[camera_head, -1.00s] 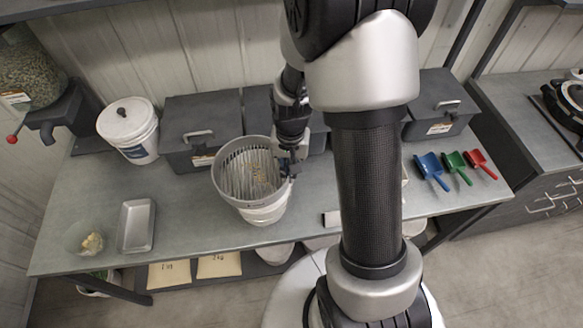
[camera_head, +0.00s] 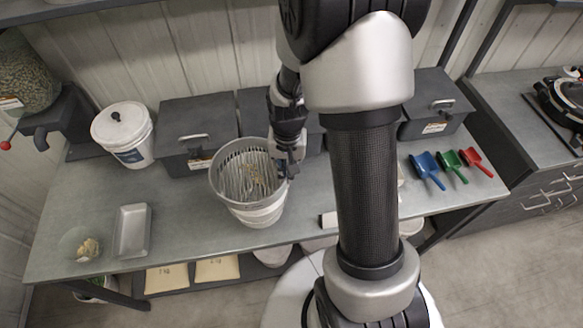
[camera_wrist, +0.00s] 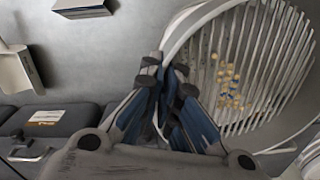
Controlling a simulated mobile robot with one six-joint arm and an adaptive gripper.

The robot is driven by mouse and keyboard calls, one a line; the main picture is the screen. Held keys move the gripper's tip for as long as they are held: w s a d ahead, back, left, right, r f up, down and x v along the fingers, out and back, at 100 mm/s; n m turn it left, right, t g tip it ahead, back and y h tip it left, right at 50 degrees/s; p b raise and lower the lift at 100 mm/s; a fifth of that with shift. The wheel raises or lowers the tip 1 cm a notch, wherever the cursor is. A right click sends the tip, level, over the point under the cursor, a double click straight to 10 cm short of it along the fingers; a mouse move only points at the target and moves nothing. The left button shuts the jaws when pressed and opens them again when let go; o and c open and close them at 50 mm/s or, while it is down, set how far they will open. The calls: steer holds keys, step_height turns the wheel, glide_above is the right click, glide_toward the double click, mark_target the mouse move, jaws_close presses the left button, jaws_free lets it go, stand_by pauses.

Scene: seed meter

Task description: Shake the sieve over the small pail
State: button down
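The sieve (camera_head: 240,178) is a light grey round pan with a slatted floor. It is over the small pail (camera_head: 258,213), a white tub on the table, and hides its mouth. Several tan seeds lie on the slats; in the wrist view the sieve (camera_wrist: 205,75) shows them as yellowish grains near its middle. My gripper (camera_head: 286,164) is at the sieve's right side. In the wrist view my gripper's fingers (camera_wrist: 166,80) are close together at the sieve's rim, gripping it. Whether the sieve touches the pail cannot be told.
A white lidded bucket (camera_head: 122,134) and dark bins (camera_head: 197,128) stand along the back. A metal tray (camera_head: 132,231) and a clear bowl with pale contents (camera_head: 87,248) are at left. Blue, green and red scoops (camera_head: 450,161) lie at right. My arm hides the table's middle.

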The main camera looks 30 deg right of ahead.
steer(key=shift+a, duration=0.3)
steer(key=shift+d, duration=0.15)
steer(key=shift+d, duration=1.05)
steer(key=shift+a, duration=0.1)
steer(key=shift+a, duration=1.05)
steer(key=shift+d, duration=0.2)
steer(key=shift+d, duration=0.95)
